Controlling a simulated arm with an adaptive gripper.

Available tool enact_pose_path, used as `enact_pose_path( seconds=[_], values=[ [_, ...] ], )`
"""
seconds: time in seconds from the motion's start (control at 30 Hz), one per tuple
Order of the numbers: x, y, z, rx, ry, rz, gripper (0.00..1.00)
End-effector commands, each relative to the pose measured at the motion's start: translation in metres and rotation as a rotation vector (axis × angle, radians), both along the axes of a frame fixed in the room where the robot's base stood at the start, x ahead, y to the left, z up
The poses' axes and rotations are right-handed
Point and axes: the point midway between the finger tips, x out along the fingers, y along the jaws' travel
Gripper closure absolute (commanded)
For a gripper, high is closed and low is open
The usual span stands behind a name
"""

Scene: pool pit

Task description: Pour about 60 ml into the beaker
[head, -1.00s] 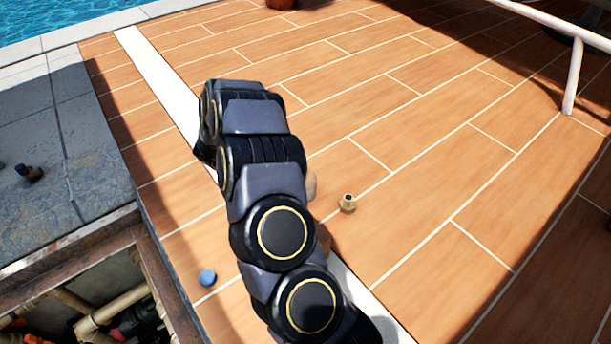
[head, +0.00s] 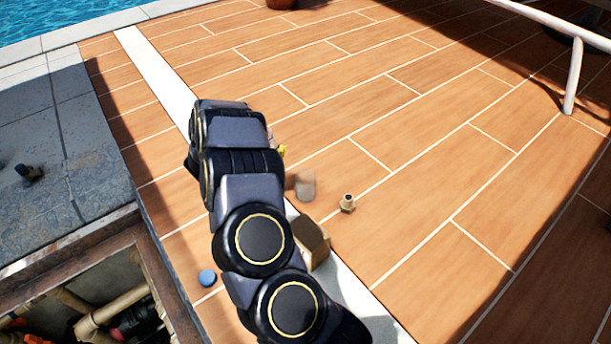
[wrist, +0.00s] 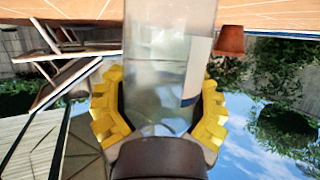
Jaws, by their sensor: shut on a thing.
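My gripper (wrist: 160,104) has yellow fingers closed around a clear container (wrist: 158,75) in the wrist view. The container has a pale label with a dark blue edge on its right side; its contents look clear and no liquid level can be made out. In the head view my arm hides the container, and only a bit of the yellow gripper (head: 281,150) shows past it. A small, clear greyish vessel, apparently the beaker (head: 305,187), stands on the deck just right of my arm, below and right of the gripper. Its fill cannot be told.
A brown box (head: 312,243) stands partly behind my arm, near the beaker. A brass fitting (head: 347,203) is right of the beaker. A blue cap (head: 207,278) lies left, near the open pit (head: 90,290) with pipes.

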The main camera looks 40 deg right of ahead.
Motion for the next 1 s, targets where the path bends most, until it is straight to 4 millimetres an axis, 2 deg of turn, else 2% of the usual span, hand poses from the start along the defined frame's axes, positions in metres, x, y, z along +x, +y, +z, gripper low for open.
enact_pose_path(
  seconds=[0.53, 1.0],
  values=[
    [-0.012, -0.010, 0.001, 0.210, -0.263, -0.004, 0.76],
    [-0.022, -0.017, -0.006, 0.403, -0.497, -0.003, 0.76]
  ],
)
